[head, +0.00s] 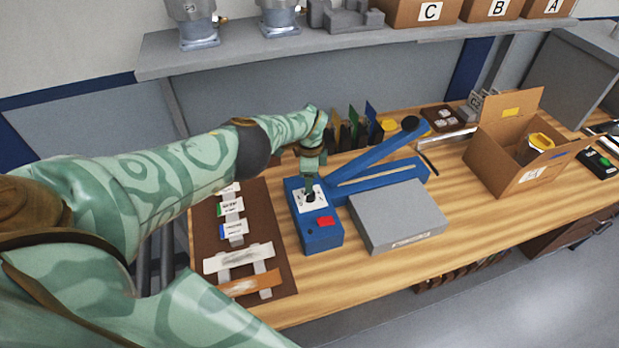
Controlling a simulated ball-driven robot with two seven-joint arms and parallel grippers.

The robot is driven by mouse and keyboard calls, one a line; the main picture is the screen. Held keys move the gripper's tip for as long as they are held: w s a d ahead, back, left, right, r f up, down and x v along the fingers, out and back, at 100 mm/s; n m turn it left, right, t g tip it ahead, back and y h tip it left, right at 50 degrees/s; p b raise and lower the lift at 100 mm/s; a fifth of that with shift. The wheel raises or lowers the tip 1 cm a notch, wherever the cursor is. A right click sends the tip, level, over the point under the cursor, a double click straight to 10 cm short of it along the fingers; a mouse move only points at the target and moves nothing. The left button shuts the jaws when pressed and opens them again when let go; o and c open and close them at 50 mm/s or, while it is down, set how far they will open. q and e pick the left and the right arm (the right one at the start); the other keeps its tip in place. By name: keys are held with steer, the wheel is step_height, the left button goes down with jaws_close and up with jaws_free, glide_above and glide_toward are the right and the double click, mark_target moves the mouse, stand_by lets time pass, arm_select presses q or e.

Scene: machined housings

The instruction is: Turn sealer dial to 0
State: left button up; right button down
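The blue sealer (322,238) stands on the wooden workbench, with a red switch (325,221) and a white dial plate (301,199) on its top. Its long blue arm (375,155) is raised and ends in a black knob. My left gripper (311,186) points down at the dial plate, its tips at or just above the dial. The gripper hides most of the dial, so I cannot read its setting. I cannot tell whether the fingers are shut on the dial. My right gripper is not in view.
A grey box (398,216) stands right of the sealer. A brown board (266,210) with pouches and strips lies left. An open carton (507,150) stands at right. Coloured upright folders (352,128) stand behind. A shelf (330,45) with boxes hangs above.

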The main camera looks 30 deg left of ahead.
arm_select(q)
step_height(320, 180, up, 10)
steer(key=p, duration=0.7)
steer(key=shift+f, duration=0.15)
